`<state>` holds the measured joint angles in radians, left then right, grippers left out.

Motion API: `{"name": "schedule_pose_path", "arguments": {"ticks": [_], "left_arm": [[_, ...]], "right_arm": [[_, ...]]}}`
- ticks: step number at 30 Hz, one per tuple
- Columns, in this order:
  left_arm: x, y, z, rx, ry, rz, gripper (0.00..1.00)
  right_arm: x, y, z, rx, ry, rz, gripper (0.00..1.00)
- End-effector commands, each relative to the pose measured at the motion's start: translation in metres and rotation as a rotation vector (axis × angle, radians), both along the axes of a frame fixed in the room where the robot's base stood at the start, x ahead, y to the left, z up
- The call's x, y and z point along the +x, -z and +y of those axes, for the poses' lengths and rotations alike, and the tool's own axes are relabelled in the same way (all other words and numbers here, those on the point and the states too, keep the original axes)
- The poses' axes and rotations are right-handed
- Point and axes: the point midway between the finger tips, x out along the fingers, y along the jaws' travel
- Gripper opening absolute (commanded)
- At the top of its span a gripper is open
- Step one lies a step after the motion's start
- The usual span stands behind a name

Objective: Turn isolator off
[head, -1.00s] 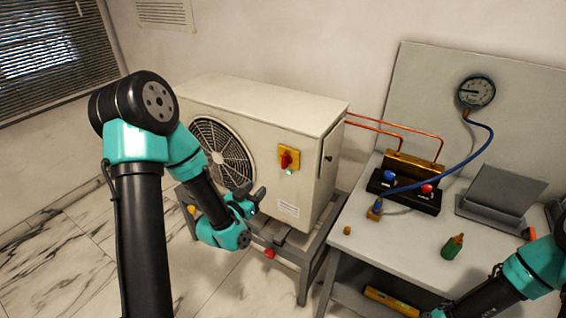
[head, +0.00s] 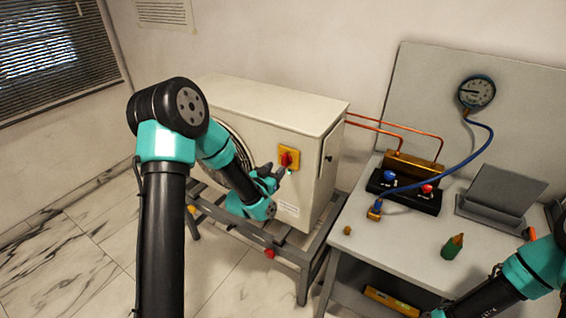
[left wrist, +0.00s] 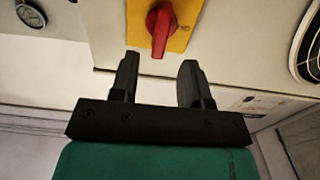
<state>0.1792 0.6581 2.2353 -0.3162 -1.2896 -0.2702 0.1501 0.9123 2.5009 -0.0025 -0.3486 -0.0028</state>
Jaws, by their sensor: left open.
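The isolator is a red rotary handle (head: 286,158) on a yellow plate (head: 294,152), on the front of the beige outdoor unit (head: 300,113). In the left wrist view the red handle (left wrist: 160,28) stands lengthwise to the jaws, just beyond the fingertips. My left gripper (head: 279,172) is open and empty, close to the handle, and appears not to touch it. It also shows in the left wrist view (left wrist: 158,75), its two black fingers spread either side of the handle's line. My right arm shows at the lower right edge; its gripper is out of view.
A grey bench (head: 400,235) on the right carries a manifold with blue and red knobs (head: 405,190), a blue hose, a green bottle (head: 452,246) and a grey stand (head: 495,198). A pressure gauge (head: 476,92) is on the back panel. Copper pipes join the unit.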

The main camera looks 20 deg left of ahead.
Motion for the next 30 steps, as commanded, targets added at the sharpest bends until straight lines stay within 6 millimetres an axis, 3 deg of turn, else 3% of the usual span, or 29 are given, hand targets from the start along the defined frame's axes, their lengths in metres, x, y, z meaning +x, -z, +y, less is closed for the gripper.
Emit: {"name": "schedule_pose_path", "arguments": {"ticks": [9, 22, 30], "left_arm": [[0.047, 0.0, -0.006, 0.001, 0.0, 0.0, 0.43], [0.056, 0.0, -0.007, 0.0, 0.0, 0.001, 0.43], [0.056, 0.0, -0.007, 0.0, 0.0, 0.001, 0.17]], "right_arm": [[0.0, 0.0, 0.0, 0.0, 0.0, 0.0, 0.7], [0.0, 0.0, 0.0, 0.0, 0.0, 0.0, 0.7], [0.0, 0.0, 0.0, 0.0, 0.0, 0.0, 0.7]]}}
